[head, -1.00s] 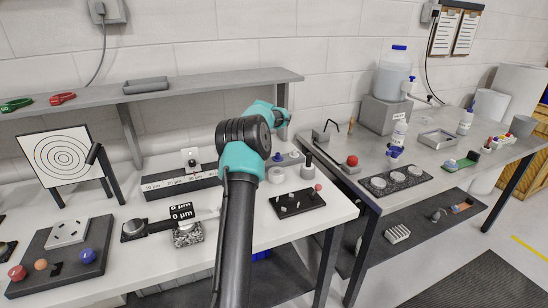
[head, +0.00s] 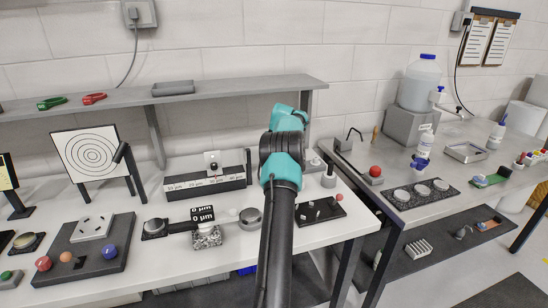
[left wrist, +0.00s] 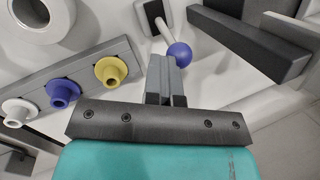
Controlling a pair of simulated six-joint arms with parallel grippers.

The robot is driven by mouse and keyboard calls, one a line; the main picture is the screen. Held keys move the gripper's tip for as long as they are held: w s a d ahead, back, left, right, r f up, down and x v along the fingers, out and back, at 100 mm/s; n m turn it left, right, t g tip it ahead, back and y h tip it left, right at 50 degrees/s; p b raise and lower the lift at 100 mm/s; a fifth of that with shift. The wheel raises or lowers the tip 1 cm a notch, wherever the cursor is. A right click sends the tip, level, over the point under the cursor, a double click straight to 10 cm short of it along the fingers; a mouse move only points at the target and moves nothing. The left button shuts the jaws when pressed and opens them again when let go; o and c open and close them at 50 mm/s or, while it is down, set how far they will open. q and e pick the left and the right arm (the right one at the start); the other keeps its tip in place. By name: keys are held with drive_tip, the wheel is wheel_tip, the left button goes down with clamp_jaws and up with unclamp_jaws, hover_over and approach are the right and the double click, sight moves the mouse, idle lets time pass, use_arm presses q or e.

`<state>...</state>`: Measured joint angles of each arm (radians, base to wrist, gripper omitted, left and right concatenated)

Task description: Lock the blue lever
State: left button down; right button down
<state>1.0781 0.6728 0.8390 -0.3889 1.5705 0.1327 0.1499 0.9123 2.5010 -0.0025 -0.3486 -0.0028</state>
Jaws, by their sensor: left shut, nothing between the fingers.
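The blue lever shows in the left wrist view as a blue ball knob (left wrist: 179,55) on a pale stem, which runs up to a dark base plate (left wrist: 152,14). My left gripper (left wrist: 165,66) is shut and empty. Its fingertips appear just below and left of the knob in that view; I cannot tell whether they touch it. In the head view my dark and teal arm (head: 277,210) reaches over the white bench, and its gripper is hidden behind the arm. The lever cannot be made out there. My right gripper is not in view.
In the left wrist view, a grey bar with white, blue and yellow knobs (left wrist: 110,70) lies to the left, and a dark block (left wrist: 245,42) to the right. The head view shows a black stand (head: 205,180), a dark tray (head: 319,213) and a grey shelf (head: 215,88).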

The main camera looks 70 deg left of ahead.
use_arm(q)
drive_tip(key=shift+r, duration=0.8)
